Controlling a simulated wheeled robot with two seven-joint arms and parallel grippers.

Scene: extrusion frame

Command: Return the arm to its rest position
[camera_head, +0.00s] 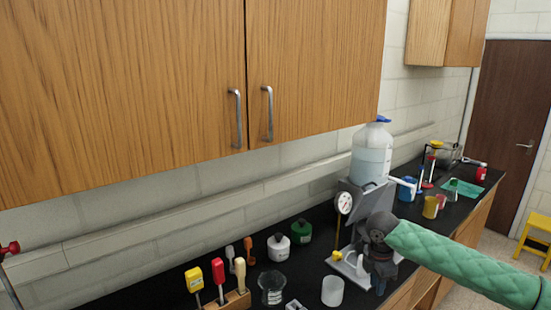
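My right arm (460,262), in a green quilted sleeve, reaches in from the right edge over the black counter. Its dark grey wrist ends in my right gripper (380,277), which points down near the counter. The gripper is just right of a white-based stand with a round gauge. It is small and dark here, so I cannot tell whether its fingers are open or shut or hold anything. My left arm and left gripper are not in view.
Wooden wall cabinets (140,85) hang above the counter. A large water jug (372,152) stands behind my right wrist, and a gauge (344,203) is beside it. A tool block (236,300), a clear cup (332,291) and bottles (279,247) stand left. A yellow stool (537,238) is right.

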